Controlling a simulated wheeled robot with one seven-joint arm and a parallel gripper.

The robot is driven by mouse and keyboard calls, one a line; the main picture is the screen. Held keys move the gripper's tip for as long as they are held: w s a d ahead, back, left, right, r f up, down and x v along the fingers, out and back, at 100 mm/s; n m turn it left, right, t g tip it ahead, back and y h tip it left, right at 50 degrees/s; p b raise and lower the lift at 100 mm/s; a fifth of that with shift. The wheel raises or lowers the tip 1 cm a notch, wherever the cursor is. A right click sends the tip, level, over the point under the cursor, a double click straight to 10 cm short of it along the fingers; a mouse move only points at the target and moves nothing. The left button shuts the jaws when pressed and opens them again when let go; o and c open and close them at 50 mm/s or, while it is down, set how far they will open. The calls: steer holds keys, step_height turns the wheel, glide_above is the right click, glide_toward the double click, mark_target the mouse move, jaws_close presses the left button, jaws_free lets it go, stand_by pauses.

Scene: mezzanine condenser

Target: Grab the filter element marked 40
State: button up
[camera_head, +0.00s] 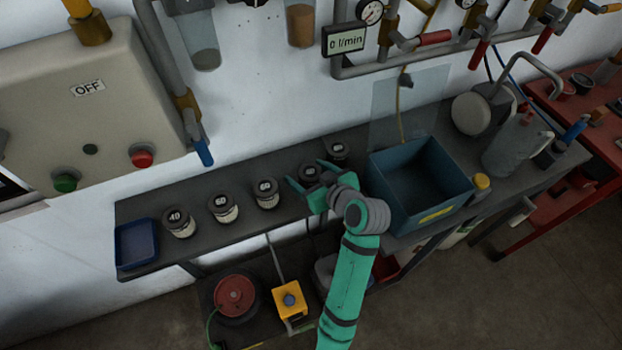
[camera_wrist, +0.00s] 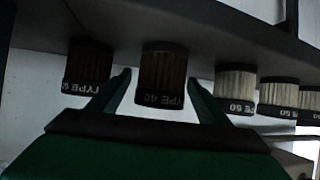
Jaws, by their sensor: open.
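A dark brown filter element reading TYPE 40 (camera_wrist: 162,82) is centred between my fingers in the wrist view. In the head view this dark element (camera_head: 310,173) stands upright on the shelf. My gripper (camera_head: 309,177) is open, with a fingertip showing on either side of it; contact is not visible. In the wrist view my gripper (camera_wrist: 159,82) holds nothing. A pale element (camera_head: 179,222) at the left end of the row also seems to read 40 in the head view. Two pale elements marked 60 (camera_head: 222,208) (camera_head: 266,194) stand between them.
Another dark element (camera_head: 336,152) stands close by, towards the wall; its number is unclear. A teal bin (camera_head: 440,195) is just right of my gripper. A blue tray (camera_head: 137,245) sits at the shelf's left end. Pipes and valves (camera_head: 430,40) run along the wall above.

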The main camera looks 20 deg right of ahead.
steer(key=shift+x, duration=1.2)
steer(key=shift+a+r, duration=0.1)
steer(key=c, duration=1.2)
steer(key=shift+w+r, duration=0.1)
